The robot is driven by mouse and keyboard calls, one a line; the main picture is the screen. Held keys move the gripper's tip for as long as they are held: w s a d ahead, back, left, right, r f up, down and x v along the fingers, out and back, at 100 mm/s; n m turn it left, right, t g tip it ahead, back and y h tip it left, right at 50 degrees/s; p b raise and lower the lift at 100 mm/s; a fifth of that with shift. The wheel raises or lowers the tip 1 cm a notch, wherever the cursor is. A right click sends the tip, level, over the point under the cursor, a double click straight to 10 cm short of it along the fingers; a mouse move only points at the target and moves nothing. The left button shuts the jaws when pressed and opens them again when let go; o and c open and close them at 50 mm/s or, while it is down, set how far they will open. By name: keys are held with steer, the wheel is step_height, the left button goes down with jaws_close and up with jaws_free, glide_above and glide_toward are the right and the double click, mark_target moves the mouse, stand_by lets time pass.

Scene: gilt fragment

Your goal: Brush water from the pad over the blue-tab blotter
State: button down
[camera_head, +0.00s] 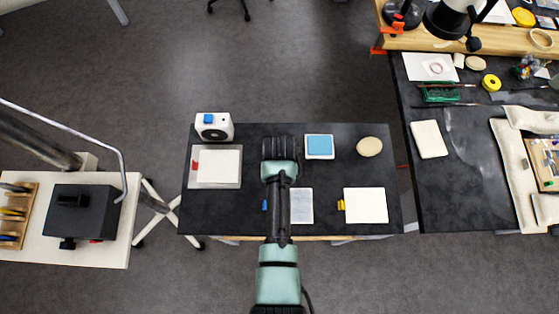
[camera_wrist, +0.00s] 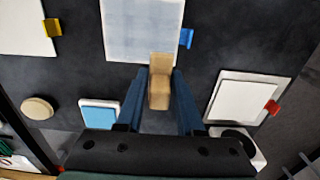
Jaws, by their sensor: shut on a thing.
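The blue-tab blotter (camera_head: 302,206) lies at the front middle of the dark table, pale blue-grey and partly hidden by my arm. In the wrist view the blotter (camera_wrist: 142,25) is at the top, its blue tab (camera_wrist: 187,38) at its right edge. The blue water pad (camera_head: 319,146) sits in a white tray; it also shows in the wrist view (camera_wrist: 100,114). My gripper (camera_wrist: 158,82) is shut on a tan, wooden-looking brush (camera_wrist: 160,68). The brush's far end overlaps the blotter's near edge in the wrist view; I cannot tell if they touch.
A white yellow-tab blotter (camera_head: 366,205) lies to the right, a red-tab one (camera_head: 216,166) on a plate to the left. A white device (camera_head: 214,127) stands behind that, and a round tan object (camera_head: 369,146) lies at the back right. A cluttered side table (camera_head: 450,190) stands at right.

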steer(key=shift+r, duration=0.4)
step_height(320, 180, up, 3)
steer(key=p, duration=0.3)
steer(key=shift+f, duration=0.1)
steer(key=shift+f, duration=0.1)
